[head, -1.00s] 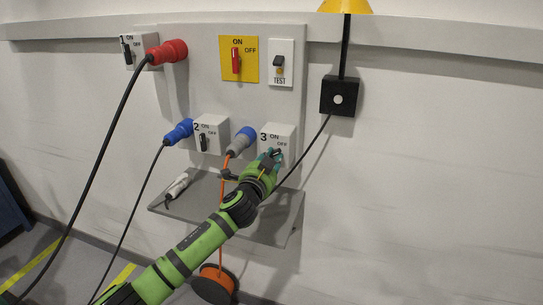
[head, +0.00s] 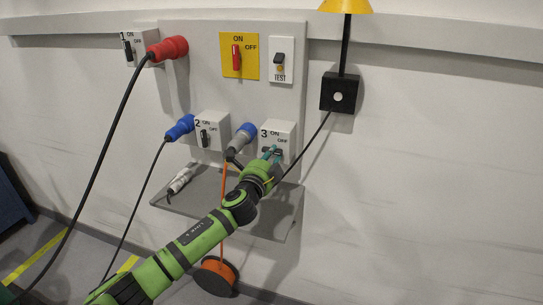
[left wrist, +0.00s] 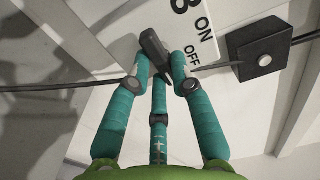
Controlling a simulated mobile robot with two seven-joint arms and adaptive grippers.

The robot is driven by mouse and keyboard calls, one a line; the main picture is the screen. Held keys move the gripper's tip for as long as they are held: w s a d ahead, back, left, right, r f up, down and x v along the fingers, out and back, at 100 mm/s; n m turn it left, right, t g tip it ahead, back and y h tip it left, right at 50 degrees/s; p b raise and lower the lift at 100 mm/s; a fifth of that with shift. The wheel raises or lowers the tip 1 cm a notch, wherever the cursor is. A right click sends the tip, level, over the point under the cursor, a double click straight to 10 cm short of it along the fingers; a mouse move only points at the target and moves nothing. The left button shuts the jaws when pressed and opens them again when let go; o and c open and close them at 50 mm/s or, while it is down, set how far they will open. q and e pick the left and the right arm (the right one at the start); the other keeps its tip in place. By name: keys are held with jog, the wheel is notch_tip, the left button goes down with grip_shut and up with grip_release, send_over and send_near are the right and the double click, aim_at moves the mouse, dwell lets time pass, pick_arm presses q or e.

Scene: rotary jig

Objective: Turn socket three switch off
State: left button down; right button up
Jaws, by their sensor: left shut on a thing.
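Socket box three (head: 288,130), a white box marked 3, ON and OFF, sits on the grey wall panel at the lower right. My left gripper (head: 271,155) is at the lower front of this box. In the left wrist view its teal fingers (left wrist: 165,70) are shut on the black switch three handle (left wrist: 152,45). The handle stands beside the OFF label, tilted in that view; its exact setting is hard to tell because the fingers cover part of it. My right gripper is not in view.
Socket two (head: 211,130) with a blue plug is to the left; socket one (head: 140,48) with a red plug is above. A yellow main switch plate (head: 240,62) and TEST switch (head: 281,60) are above. A grey shelf (head: 230,205) and black button box (head: 339,94) are near.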

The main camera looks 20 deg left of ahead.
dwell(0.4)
pick_arm(q)
jog(key=c, duration=1.1)
grip_release()
jog(key=s, duration=1.2)
jog(key=shift+a, duration=0.2)
